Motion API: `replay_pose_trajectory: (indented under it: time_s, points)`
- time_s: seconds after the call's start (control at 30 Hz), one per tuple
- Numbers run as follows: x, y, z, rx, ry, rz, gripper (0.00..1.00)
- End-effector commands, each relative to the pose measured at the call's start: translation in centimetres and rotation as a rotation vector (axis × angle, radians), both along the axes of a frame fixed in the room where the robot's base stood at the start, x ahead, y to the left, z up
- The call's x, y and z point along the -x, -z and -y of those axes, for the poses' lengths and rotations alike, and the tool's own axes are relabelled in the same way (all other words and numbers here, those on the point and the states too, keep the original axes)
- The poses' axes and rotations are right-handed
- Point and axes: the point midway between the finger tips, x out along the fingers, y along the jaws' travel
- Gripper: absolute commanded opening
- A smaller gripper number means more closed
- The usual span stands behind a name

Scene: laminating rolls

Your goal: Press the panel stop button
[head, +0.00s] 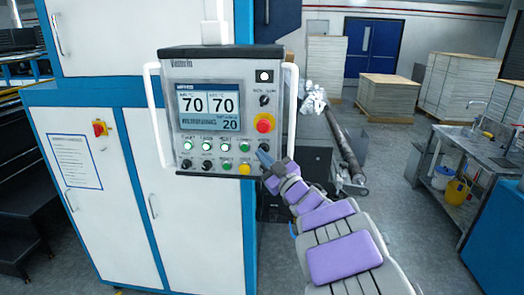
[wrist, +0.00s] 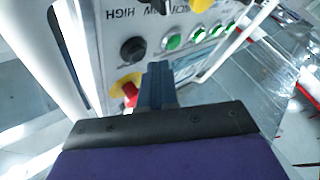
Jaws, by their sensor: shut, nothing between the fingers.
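The control panel (head: 222,110) faces me in the head view, with a lit display and rows of buttons. A red mushroom button on a yellow ring (head: 264,123) sits at its right side, below a black knob. It also shows in the wrist view (wrist: 128,90), partly hidden at the left of my fingers. My gripper (head: 262,152) is shut and empty, its blue fingers pointing at the panel's lower right, just below the red button. In the wrist view the fingertips (wrist: 158,68) are close to the panel face; I cannot tell whether they touch it.
Two rows of green, yellow and black controls (head: 215,155) run along the panel's bottom. White handles (head: 157,115) flank the panel. Another red button on yellow (head: 100,128) is on the cabinet door at left.

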Motion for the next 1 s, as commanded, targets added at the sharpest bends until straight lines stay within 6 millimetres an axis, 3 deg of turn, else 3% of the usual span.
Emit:
replay_pose_trajectory:
  time_s: [1.0]
  points:
    - [-0.99,-0.23,0.61,-0.001,0.001,0.0,0.0]
